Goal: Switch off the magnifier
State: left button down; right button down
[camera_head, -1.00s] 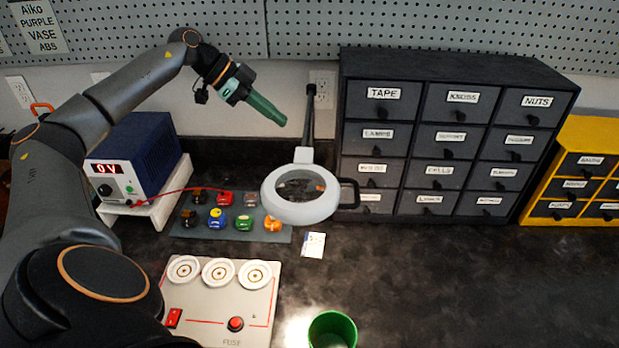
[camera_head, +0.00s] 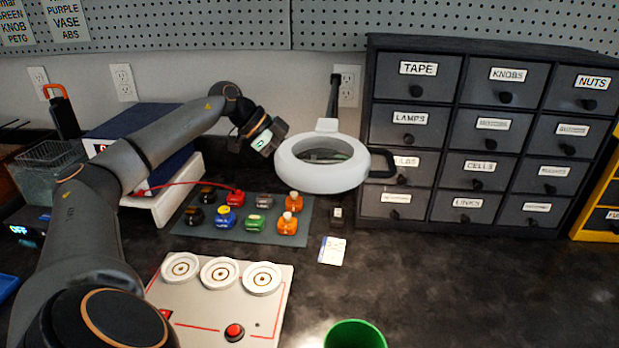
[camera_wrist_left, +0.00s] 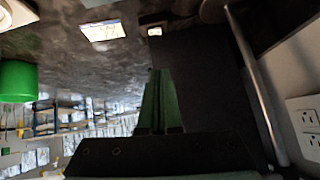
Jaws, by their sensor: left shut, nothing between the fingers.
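The magnifier (camera_head: 322,182) is a white ring with a round lens, on a dark upright arm by the wall outlet, with a black loop handle (camera_head: 383,162) at its right. I cannot tell whether its lamp is lit, and no switch on it is clear to me. My left gripper (camera_head: 268,140) is at the ring's back left, and the ring hides its fingertips in the head view. In the left wrist view the green fingers (camera_wrist_left: 158,100) are shut together and empty. A grey pole (camera_wrist_left: 255,85) runs beside them. Contact with the magnifier cannot be told.
A small dark block (camera_head: 337,216) and a white card (camera_head: 332,250) lie below the magnifier. The dark drawer cabinet (camera_head: 470,145) stands close at its right. Small coloured parts sit on a mat (camera_head: 240,236). A green cup (camera_head: 355,335) is in front. The right bench is clear.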

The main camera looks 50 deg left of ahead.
pick_arm(q)
send_over(338, 213)
jog(key=s+a, duration=0.1)
jog(key=a, duration=0.1)
jog(key=f, duration=0.2)
jog(key=f+b, duration=0.1)
jog(key=f, duration=0.2)
jog(key=shift+s+d+f, duration=0.1)
jog(key=shift+s+f, duration=0.1)
notch_tip(338, 213, down, 3)
jog(key=shift+w+r+b, duration=0.15)
jog(key=shift+b, duration=0.2)
jog(key=shift+f, duration=0.6)
jog(key=shift+w+f, duration=0.1)
pick_arm(e)
jog(key=shift+w+d+f+t, duration=0.25)
jog(key=shift+w+d+t, duration=0.05)
jog(key=shift+w+t, duration=0.1)
